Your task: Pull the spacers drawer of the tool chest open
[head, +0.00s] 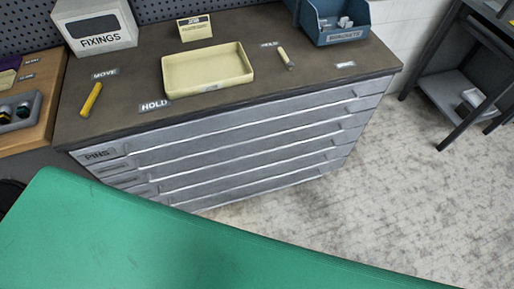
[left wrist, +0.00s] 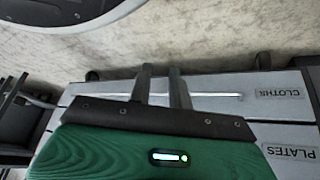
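The grey tool chest (head: 240,143) stands under the dark worktop in the head view, with several shallow drawers stacked in its front. All its drawers look shut. The top drawer (head: 131,150) is labelled PINS; the labels below it are too small or hidden to read. No SPACERS label can be read in either view. In the left wrist view, drawers labelled CLOTHS (left wrist: 279,92) and PLATES (left wrist: 294,153) show at the right. My left gripper (left wrist: 160,71) is close to the drawer fronts, its two dark fingers apart with nothing seen between them. My right gripper is in neither view.
A green part of mine fills the head view's foreground and hides the chest's lower left. On the worktop are a cream tray (head: 208,85), a yellow-handled tool (head: 91,99), a FIXINGS box (head: 95,40) and a blue BRACKETS bin (head: 335,38).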

